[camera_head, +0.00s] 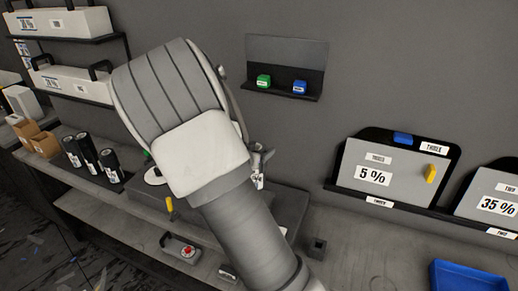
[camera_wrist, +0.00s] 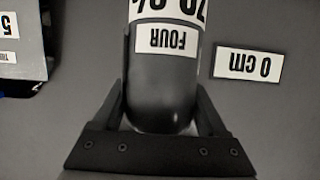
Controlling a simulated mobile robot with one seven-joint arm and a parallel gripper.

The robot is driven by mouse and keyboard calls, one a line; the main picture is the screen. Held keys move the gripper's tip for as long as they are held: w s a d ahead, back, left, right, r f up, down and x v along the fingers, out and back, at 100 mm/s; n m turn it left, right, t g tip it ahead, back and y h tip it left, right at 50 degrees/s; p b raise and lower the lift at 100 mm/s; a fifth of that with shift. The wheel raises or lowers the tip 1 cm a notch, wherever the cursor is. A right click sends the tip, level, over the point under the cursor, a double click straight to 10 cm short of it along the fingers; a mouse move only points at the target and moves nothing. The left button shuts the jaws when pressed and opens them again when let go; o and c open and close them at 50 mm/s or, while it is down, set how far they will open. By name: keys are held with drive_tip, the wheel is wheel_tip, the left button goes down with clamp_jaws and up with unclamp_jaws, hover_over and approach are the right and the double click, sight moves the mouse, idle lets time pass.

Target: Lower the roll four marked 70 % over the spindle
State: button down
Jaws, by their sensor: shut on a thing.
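In the wrist view, roll four (camera_wrist: 162,88) is a dark cylinder with a white FOUR label and a partly visible 70 % label, both upside down. My gripper (camera_wrist: 165,95) is shut on it, one finger on each side. In the head view my arm hides most of my gripper (camera_head: 260,160), and a small white-labelled part of the roll (camera_head: 258,181) shows just below it. I cannot make out the spindle in either view; it may be behind my arm or the roll. Whether the roll touches anything below is hidden.
A 0 cm label (camera_wrist: 247,66) lies beside the roll in the wrist view. Several dark rolls (camera_head: 88,152) stand on the left bench. A 5 % panel (camera_head: 378,172) and a 35 % panel (camera_head: 490,200) lean at the right. A blue tray (camera_head: 470,276) sits front right.

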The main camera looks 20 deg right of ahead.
drive_tip(key=shift+f+b, duration=2.2)
drive_tip(key=shift+f, duration=1.2)
unclamp_jaws()
